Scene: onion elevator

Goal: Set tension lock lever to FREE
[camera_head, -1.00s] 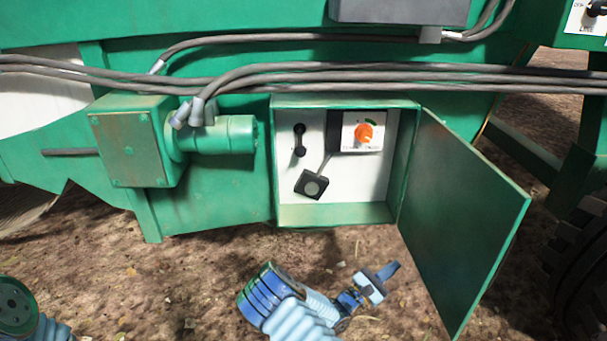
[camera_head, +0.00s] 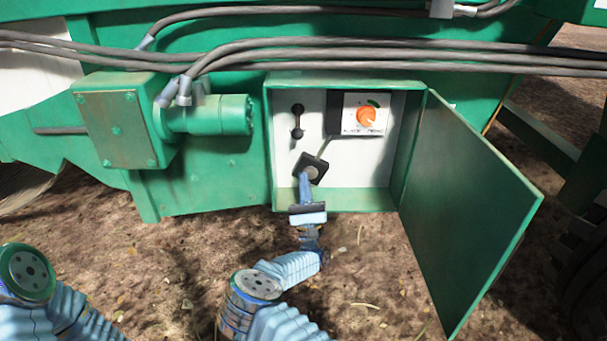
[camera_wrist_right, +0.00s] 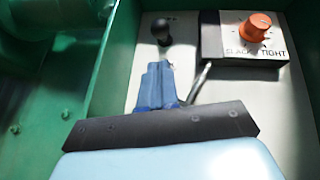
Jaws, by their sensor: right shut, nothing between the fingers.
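An open green box holds two lever-like parts on its white panel. A small black-knobbed lever (camera_head: 297,121) stands at the upper left; its black knob also shows in the right wrist view (camera_wrist_right: 161,31). Below it is a black square pad (camera_head: 313,165) on a thin grey rod (camera_wrist_right: 199,84). No FREE label is legible, so I cannot tell which part is the tension lock lever. My right gripper (camera_head: 304,179) is shut and empty at the box's front, its blue fingertips (camera_wrist_right: 159,75) overlapping the pad's lower edge. Contact is unclear. My left gripper is out of view.
An orange knob (camera_head: 366,117) marked SLACK and TIGHT in the right wrist view (camera_wrist_right: 255,27) sits right of the levers. The green door (camera_head: 470,215) hangs open on the right. A green motor (camera_head: 210,116) juts out left of the box. Cables (camera_head: 400,56) run above.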

